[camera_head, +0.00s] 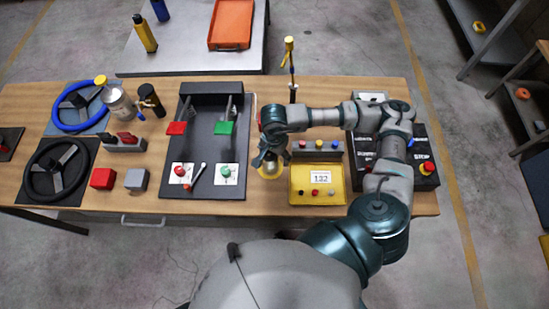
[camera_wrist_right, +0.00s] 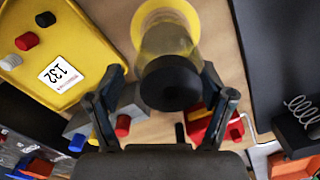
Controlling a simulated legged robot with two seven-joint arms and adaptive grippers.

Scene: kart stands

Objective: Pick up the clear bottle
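The clear bottle (camera_wrist_right: 168,38) stands on the table in the right wrist view, with a dark cap (camera_wrist_right: 170,83) facing the camera and a yellow ring around its far end. In the head view the bottle (camera_head: 270,170) shows just below my right gripper (camera_head: 266,157), partly covered by it. In the wrist view the two fingers of my right gripper (camera_wrist_right: 163,72) are spread, one on each side of the cap, with a visible gap on the left; contact on the right is unclear. My left gripper is not in view.
The yellow box labelled 132 (camera_head: 304,194) is close on the bottle's right. The black pedal board (camera_head: 202,140) is on its left. A yellow-topped post (camera_head: 290,60) stands behind. Steering wheels (camera_head: 56,168), a can and a black bottle (camera_head: 151,100) lie farther left.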

